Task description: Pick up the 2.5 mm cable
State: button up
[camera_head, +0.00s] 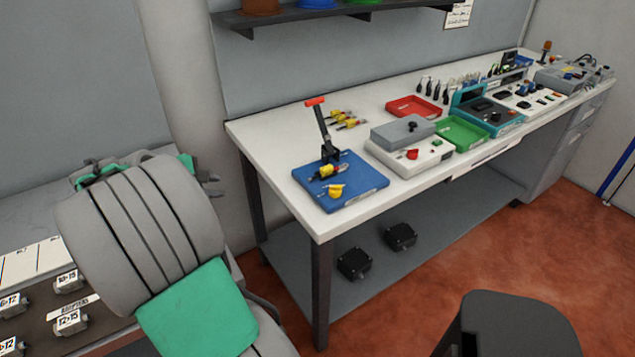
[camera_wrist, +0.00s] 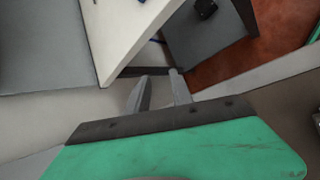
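I cannot pick out the 2.5 mm cable for certain; no readable label marks one. Several dark, slim items with pale upper ends (camera_head: 430,90) stand in a row at the back of the white workbench (camera_head: 270,133). Several yellow items (camera_head: 341,120) lie near its left back. More yellow pieces (camera_head: 331,190) are on a blue plate. My gripper (camera_wrist: 157,75) shows in the wrist view with its two fingers apart and nothing between them. It is beside the bench's left end, touching nothing I can see.
The blue plate (camera_head: 367,186) carries a red-handled lever press (camera_head: 322,132). A red tray (camera_head: 414,107), a green tray (camera_head: 462,132) and a grey-white device (camera_head: 409,152) share the bench. Labelled metal blocks (camera_head: 69,281) lie at lower left. A black stool (camera_head: 510,325) stands in front.

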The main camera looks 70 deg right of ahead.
jog(key=s+d+f+n+g+h+b, duration=0.1)
jog(key=s+d+f+n+g, duration=0.15)
jog(key=s+d, duration=0.5)
jog(key=n+g+b, duration=0.1)
jog(key=n+g, duration=0.1)
jog(key=g, duration=0.4)
send_near(327, 167)
jog(key=shift+s+d+f+h, duration=0.3)
jog(key=shift+s+d+f, duration=0.35)
jog(key=shift+s+f, duration=0.1)
jog(key=x, duration=0.7)
jog(key=shift+r, duration=0.25)
grip_shut()
